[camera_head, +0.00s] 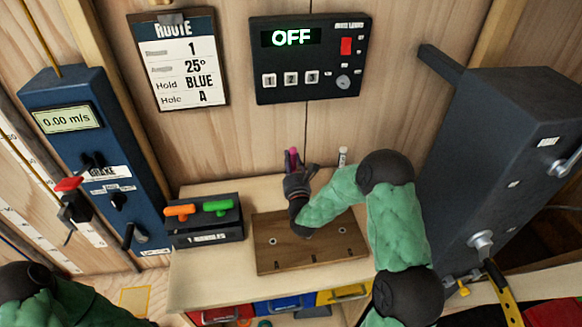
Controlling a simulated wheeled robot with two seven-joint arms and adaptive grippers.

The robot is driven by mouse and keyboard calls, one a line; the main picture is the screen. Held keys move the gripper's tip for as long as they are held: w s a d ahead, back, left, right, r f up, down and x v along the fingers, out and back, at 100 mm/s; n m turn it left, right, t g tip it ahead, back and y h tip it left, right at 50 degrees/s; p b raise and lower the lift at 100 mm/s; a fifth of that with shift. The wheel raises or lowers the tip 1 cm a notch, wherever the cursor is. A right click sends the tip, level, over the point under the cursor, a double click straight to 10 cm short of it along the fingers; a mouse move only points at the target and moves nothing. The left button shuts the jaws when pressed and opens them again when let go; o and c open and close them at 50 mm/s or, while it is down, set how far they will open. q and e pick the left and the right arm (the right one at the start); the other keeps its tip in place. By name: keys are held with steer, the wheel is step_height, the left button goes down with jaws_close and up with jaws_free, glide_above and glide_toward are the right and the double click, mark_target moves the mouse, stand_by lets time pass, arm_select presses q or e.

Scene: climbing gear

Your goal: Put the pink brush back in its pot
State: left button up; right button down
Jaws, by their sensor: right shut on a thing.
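The pink brush (291,157) stands roughly upright near the back of the wooden bench, against the panelled wall. My right gripper (297,175) is shut on it, and only its pink upper part shows above the fingers. The lower part of the brush is hidden by the gripper. I cannot make out the pot; it may be hidden behind my right gripper or arm. My left gripper is out of view; only part of my left arm shows at the lower left.
A small white upright thing (342,156) stands right of the brush. A brown board with holes (275,255) lies in front, beside a dark box (205,237) with orange and green handles. A large grey cabinet (490,150) bounds the right, a blue brake unit (100,150) the left.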

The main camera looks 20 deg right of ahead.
steer(key=shift+f, duration=1)
steer(key=shift+f+b, duration=0.15)
steer(key=shift+b, duration=0.15)
steer(key=c, duration=0.9)
jaws_free()
steer(key=shift+o, duration=0.2)
steer(key=p+v, duration=0.1)
steer(key=v, duration=1.1)
